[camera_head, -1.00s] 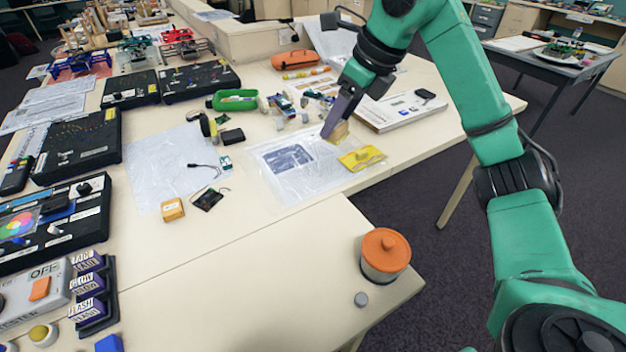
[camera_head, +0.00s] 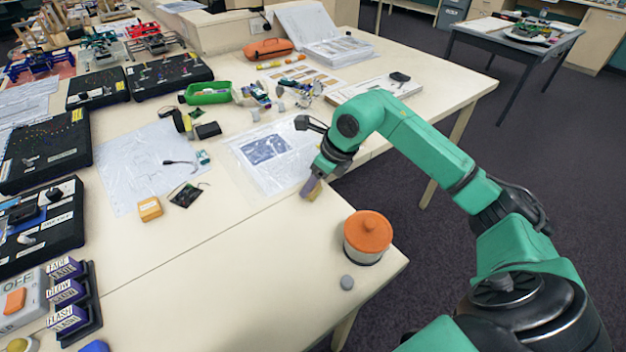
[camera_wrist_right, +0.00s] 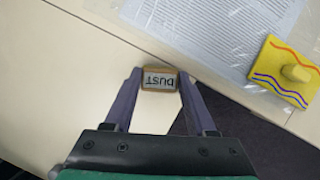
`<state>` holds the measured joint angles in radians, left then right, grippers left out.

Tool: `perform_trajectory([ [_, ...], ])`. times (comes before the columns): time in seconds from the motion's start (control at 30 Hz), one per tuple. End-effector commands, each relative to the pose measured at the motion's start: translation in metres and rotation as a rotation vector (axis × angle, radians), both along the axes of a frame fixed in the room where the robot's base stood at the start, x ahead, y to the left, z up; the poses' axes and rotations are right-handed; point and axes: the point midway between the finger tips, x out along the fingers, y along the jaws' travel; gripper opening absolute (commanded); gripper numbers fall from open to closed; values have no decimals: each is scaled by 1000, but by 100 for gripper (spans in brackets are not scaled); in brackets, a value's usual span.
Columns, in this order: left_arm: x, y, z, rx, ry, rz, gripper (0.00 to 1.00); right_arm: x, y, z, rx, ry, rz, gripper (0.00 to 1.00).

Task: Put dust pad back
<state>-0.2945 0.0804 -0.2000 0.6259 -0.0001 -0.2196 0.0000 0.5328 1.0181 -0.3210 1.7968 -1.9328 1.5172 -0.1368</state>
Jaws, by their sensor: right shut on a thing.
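The dust pad, a small tan block with a "DUST" label (camera_wrist_right: 159,80), sits between the fingertips of my right gripper (camera_wrist_right: 158,84) in the right wrist view, label facing the camera and upside down. In the head view the right gripper (camera_head: 310,187) points down over the near table section. The pad (camera_head: 314,194) shows only in part below its fingers. I cannot tell whether the pad touches the table. My left gripper is not in view.
A yellow wavy-lined piece (camera_wrist_right: 286,72) lies on the plastic-covered sheet (camera_wrist_right: 225,30). Table left of the jar is clear.

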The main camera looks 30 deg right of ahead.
Motion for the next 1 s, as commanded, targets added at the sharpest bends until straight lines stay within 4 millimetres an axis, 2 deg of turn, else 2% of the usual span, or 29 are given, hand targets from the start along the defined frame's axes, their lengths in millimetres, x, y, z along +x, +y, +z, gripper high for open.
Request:
perform_trajectory([
  [0.17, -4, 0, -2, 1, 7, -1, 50, 0, 0, -1, 0, 0, 0, 0],
  [0.2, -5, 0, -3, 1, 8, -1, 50, 0, 0, -2, 0, 0, 0, 60],
  [0.27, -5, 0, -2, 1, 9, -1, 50, 0, 0, -1, 0, 0, 0, 83],
  [0.3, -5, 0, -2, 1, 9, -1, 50, 0, 0, -1, 0, 0, 0, 86],
  [0.67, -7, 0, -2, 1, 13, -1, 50, -1, -1, 5, -1, -3, -1, 86],
  [0.77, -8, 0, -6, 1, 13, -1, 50, -7, -5, 21, -3, -4, -2, 86],
  [1.0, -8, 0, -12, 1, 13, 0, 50, -29, -19, 82, -2, -6, -3, 86],
])
